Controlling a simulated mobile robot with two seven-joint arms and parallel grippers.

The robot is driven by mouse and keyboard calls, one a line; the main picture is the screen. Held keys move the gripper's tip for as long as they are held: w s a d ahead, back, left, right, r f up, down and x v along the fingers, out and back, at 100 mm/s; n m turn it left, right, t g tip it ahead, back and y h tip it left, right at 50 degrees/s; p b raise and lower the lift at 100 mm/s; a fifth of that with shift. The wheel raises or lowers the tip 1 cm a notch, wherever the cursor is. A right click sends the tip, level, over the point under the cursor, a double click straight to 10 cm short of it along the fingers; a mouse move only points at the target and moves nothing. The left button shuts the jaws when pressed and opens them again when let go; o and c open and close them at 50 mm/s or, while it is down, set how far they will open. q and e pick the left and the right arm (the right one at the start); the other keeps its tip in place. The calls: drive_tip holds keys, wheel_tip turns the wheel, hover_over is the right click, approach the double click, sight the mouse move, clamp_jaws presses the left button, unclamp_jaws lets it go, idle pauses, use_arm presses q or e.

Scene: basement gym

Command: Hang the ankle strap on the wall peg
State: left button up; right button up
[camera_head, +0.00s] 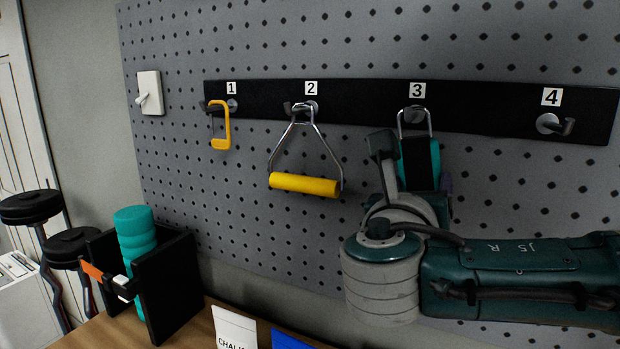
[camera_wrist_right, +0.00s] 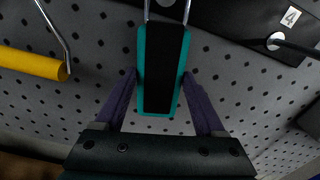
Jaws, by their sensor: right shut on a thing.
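The ankle strap (camera_head: 420,165) is teal with a black middle and a metal loop on top. It hangs upright in front of the black rail at peg 3 (camera_head: 413,114). The loop frames the peg in the head view, but I cannot tell whether it rests on the peg. My right gripper (camera_wrist_right: 160,80) is shut on the strap, with a purple finger on each side of its lower part (camera_wrist_right: 159,100). My own arm hides most of this gripper in the head view. My left gripper is not in view.
A yellow carabiner (camera_head: 221,125) hangs at peg 1 and a yellow-grip handle (camera_head: 304,184) at peg 2, left of the strap. Peg 4 (camera_head: 549,123) is bare. Below left, a black holder (camera_head: 178,290) with a teal roller (camera_head: 136,238) stands on the wooden surface.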

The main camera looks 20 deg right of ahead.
idle(0.4)
drive_tip(key=o, duration=1.4)
